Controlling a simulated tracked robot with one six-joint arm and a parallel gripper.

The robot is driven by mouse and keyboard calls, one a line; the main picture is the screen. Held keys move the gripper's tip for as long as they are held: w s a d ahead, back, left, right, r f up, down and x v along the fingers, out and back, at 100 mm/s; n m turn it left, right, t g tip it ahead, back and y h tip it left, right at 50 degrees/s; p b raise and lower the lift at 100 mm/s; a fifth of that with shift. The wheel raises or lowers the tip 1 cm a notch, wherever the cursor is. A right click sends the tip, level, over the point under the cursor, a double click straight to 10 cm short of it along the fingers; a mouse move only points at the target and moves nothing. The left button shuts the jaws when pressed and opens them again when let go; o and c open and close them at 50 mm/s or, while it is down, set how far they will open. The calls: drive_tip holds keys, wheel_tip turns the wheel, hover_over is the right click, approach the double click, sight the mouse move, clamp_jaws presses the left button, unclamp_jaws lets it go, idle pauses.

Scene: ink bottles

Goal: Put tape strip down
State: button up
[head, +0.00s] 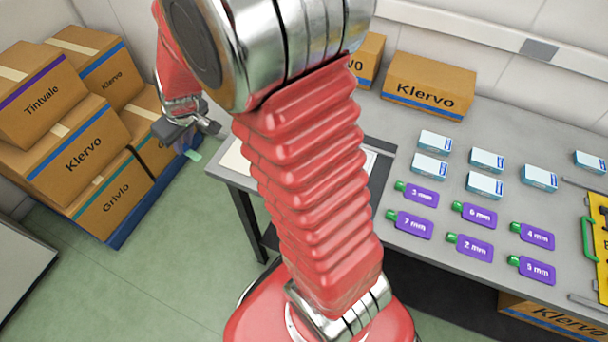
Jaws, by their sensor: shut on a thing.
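My gripper (187,140) is at the upper left, beyond my red arm, in front of the stacked cartons and left of the table.
Brown cartons (82,157) are stacked on a blue pallet (128,222) at left. The grey table (431,258) holds several purple bottles (418,196) with green caps, small white-blue boxes (429,167) and two cartons (430,85). Green floor (140,285) is clear between pallet and table.

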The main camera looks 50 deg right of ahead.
drive_tip(key=s+d+n, duration=0.1)
drive_tip(key=s+d, duration=0.1)
drive_tip(key=s+d+n+y, duration=0.1)
drive_tip(key=s+d+n, duration=0.2)
drive_tip(key=s+d, duration=0.1)
drive_tip(key=d, duration=0.1)
drive_tip(key=shift+d+r+n+g+y, duration=0.1)
drive_tip(key=shift+r+n+g+y, duration=0.2)
drive_tip(key=shift+r+g+y, duration=0.1)
drive_tip(key=s+d+n, duration=0.1)
drive_tip(key=s, duration=0.1)
drive_tip(key=s+d+n+g+y, duration=0.1)
drive_tip(key=s+d+n, duration=0.1)
drive_tip(key=s+d+r+n, duration=0.1)
drive_tip(key=s+n, duration=0.1)
drive_tip(key=s, duration=0.1)
drive_tip(key=shift+d+r, duration=0.1)
drive_tip(key=shift+d, duration=0.2)
drive_tip(key=s+d+r+n+g, duration=0.1)
drive_tip(key=s+r+n+g, duration=0.1)
drive_tip(key=s+n, duration=0.3)
drive_tip(key=s+d+r+n+g, duration=0.2)
drive_tip(key=s+n, duration=0.3)
drive_tip(key=s, duration=0.4)
drive_tip(key=shift+d+r+n+y, duration=0.2)
drive_tip(key=shift+r+n+y, duration=0.1)
drive_tip(key=shift+r, duration=0.15)
drive_tip(key=shift+f, duration=3.15)
drive_tip(key=shift+f, duration=1.85)
